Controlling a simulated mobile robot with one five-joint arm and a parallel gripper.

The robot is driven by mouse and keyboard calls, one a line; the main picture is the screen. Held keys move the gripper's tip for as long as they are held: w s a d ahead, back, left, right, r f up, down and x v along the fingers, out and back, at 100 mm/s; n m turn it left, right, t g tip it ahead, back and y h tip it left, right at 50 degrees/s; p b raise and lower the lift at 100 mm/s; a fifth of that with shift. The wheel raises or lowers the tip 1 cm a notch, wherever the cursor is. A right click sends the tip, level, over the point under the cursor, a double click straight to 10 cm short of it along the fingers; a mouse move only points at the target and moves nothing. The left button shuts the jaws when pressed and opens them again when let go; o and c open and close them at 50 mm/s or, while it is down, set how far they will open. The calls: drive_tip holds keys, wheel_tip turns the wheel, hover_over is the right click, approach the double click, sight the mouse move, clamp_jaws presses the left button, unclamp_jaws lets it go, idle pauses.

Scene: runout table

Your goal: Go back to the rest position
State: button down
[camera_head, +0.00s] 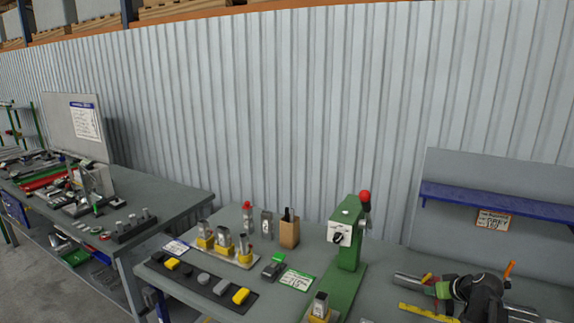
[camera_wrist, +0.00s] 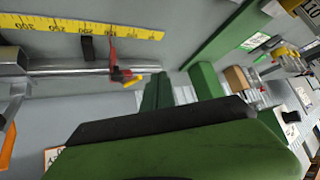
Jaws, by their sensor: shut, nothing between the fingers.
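My gripper (camera_head: 441,289) is at the lower right of the head view, above the grey table. Its green fingers point left and its dark wrist body sits behind them. The fingers are shut and empty. They are close to a metal bar (camera_head: 410,281), which also crosses the upper left of the wrist view (camera_wrist: 80,71). Green finger parts with a black edge fill the lower middle of the wrist view. I cannot tell whether the gripper touches the bar.
A green press (camera_head: 347,255) with a red knob stands left of my gripper. A yellow rule (camera_head: 425,313) lies in front of the bar. A blue shelf (camera_head: 500,202) is behind. A dark tray (camera_head: 198,281) and several small parts occupy the table's left.

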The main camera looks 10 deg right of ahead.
drive_tip(key=a+f+g, duration=0.2)
drive_tip(key=a, duration=0.9)
drive_tip(key=a+f+n+g+y, duration=0.1)
drive_tip(key=a+f+g, duration=0.1)
drive_tip(key=a, duration=0.9)
drive_tip(key=a+f+g, duration=0.2)
drive_tip(key=a, duration=0.9)
drive_tip(key=shift+w+f+g+y, duration=0.3)
drive_tip(key=shift+w+f+g, duration=0.1)
drive_tip(key=s+a+g+h, duration=0.1)
drive_tip(key=s+a, duration=0.3)
drive_tip(key=a, duration=0.6)
drive_tip(key=shift+s+f+g+h, duration=0.35)
drive_tip(key=shift+s+g+h, duration=0.05)
drive_tip(key=shift+g, duration=0.2)
drive_tip(key=shift+d, duration=0.1)
